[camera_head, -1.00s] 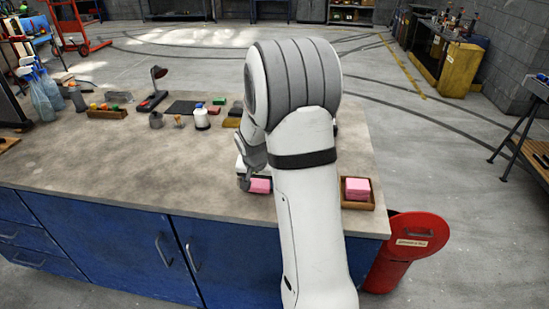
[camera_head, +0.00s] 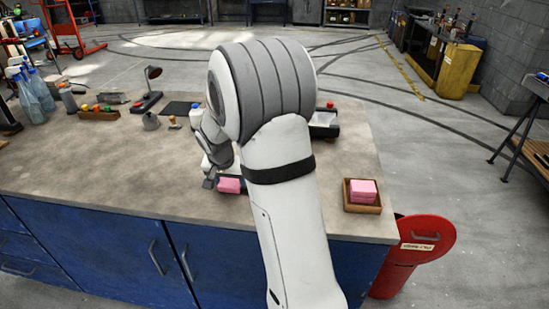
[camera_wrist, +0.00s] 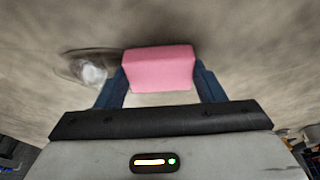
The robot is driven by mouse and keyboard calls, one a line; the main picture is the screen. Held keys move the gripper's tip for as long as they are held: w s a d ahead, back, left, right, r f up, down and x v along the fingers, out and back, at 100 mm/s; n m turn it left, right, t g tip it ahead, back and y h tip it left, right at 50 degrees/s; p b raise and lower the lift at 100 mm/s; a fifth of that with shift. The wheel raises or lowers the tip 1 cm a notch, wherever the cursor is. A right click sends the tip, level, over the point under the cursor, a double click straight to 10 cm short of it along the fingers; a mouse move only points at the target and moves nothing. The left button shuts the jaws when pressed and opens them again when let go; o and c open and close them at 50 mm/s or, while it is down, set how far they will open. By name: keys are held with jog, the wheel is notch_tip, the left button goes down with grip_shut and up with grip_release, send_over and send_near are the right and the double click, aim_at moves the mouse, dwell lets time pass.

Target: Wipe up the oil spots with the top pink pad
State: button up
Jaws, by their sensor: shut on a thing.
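My gripper (camera_wrist: 160,85) is shut on a pink pad (camera_wrist: 158,68), with a blue finger on each side of it. In the head view the pad (camera_head: 229,185) is low over the bench top, near its front edge; I cannot tell whether it touches the surface. A dark glossy oil spot (camera_wrist: 88,68) with a bright reflection lies just left of the pad in the wrist view. More pink pads (camera_head: 362,190) sit in a wooden tray (camera_head: 361,208) at the bench's right front. My arm hides part of the bench top behind it.
The workbench (camera_head: 110,165) has bare room left of my gripper. A red bin (camera_head: 415,250) stands at the bench's right end.

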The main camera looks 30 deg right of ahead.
jog(key=v, duration=0.1)
jog(key=p+v, duration=0.1)
jog(key=v, duration=0.1)
jog(key=shift+w+d+r, duration=0.2)
jog(key=shift+d+r, duration=0.15)
jog(key=shift+r, duration=0.05)
jog(key=shift+w+r+p, duration=0.1)
jog(key=shift+r+p, duration=0.45)
jog(key=shift+r, duration=0.1)
jog(key=shift+r+p, duration=0.7)
jog(key=shift+r, duration=0.75)
